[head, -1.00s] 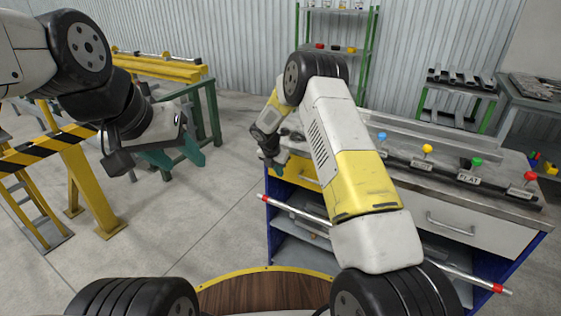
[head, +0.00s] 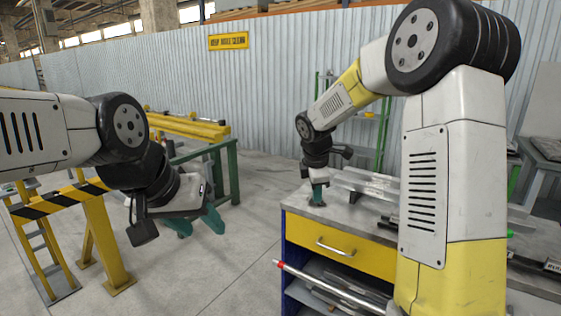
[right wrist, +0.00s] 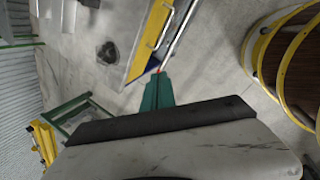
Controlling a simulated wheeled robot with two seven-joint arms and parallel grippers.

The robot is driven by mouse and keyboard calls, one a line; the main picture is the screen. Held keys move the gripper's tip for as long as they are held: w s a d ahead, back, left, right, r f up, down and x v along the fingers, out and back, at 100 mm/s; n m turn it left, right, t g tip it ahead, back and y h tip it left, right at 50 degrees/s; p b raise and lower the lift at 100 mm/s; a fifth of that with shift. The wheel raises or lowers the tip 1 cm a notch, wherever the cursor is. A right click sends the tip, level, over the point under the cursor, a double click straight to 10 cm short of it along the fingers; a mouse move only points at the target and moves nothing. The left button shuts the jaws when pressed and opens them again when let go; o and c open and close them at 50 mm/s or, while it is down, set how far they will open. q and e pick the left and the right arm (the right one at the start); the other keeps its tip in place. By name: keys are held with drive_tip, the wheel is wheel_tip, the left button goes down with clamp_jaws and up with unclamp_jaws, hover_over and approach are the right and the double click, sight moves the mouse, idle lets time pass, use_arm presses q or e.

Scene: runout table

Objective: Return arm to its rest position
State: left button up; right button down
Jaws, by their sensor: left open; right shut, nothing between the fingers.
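My right arm, white and yellow, is raised and bent at the right of the head view. Its gripper (head: 318,195) points down at the near-left corner of the bench top (head: 340,222). Its teal fingers are shut with nothing between them; from the head I cannot tell whether they touch the top. The shut fingers also show in the right wrist view (right wrist: 158,92), beside the yellow drawer front. My left gripper (head: 203,222) is open and empty, over the floor left of the bench. The right upper arm hides much of the bench's right side.
The bench has a yellow drawer (head: 335,245) and a red-tipped rod (head: 340,290) along its front. A yellow-and-black barrier (head: 60,200) and a green stand (head: 232,175) are at the left. Bare floor (head: 225,260) lies between barrier and bench.

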drive_tip(key=s+d+r+m+y, duration=0.1)
drive_tip(key=s+d+r+m, duration=0.1)
drive_tip(key=s+r+m, duration=0.4)
drive_tip(key=s+d+r+m+y, duration=0.1)
drive_tip(key=s+d+r+m, duration=0.15)
drive_tip(key=s, duration=0.65)
drive_tip(key=s+a+m+t+y, duration=0.1)
drive_tip(key=s+m+t, duration=0.1)
drive_tip(key=s+m, duration=0.8)
drive_tip(key=s+r, duration=0.1)
drive_tip(key=s, duration=0.3)
